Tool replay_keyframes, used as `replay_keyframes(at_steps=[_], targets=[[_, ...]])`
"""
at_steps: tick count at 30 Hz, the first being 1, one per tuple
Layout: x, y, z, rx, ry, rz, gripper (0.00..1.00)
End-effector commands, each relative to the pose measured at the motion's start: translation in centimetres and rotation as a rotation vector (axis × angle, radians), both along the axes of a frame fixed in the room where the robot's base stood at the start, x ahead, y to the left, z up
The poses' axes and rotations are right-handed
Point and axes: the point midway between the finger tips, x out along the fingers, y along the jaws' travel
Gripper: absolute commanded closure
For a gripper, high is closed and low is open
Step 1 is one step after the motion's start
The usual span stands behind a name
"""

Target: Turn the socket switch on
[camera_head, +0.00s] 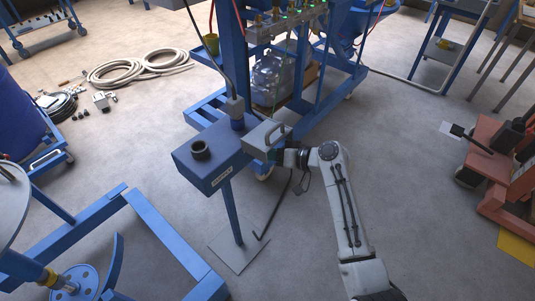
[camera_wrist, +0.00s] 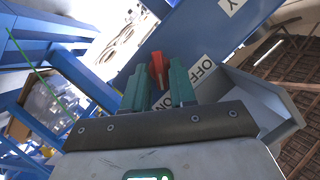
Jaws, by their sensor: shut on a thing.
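The socket box (camera_head: 212,181) is a blue box on a thin post with a flat floor plate. The red switch (camera_wrist: 157,67) shows in the wrist view on the blue panel, between my green fingertips. An OFF label (camera_wrist: 202,71) lies right of it; an ON label (camera_wrist: 163,103) is partly hidden by the fingers. My gripper (camera_wrist: 158,84) is shut on the red switch. In the head view my gripper (camera_head: 274,154) is at the box's right side; the switch is hidden there.
A blue frame with a clear bottle (camera_head: 271,80) stands behind. Blue beams (camera_head: 150,235) lie at front left, an orange machine (camera_head: 500,165) at right. Floor between my arm and that machine is clear.

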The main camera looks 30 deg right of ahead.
Motion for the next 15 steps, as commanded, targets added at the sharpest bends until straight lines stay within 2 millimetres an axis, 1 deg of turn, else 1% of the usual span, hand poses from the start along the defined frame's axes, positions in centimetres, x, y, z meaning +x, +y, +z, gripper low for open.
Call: replay_keyframes(at_steps=[1,6,15], targets=[[0.27,0.09,0.16,0.015,-0.001,0.000,1.00],[0.29,0.10,0.16,0.046,0.007,0.001,1.00],[0.30,0.13,0.18,0.057,0.010,0.000,1.00]])
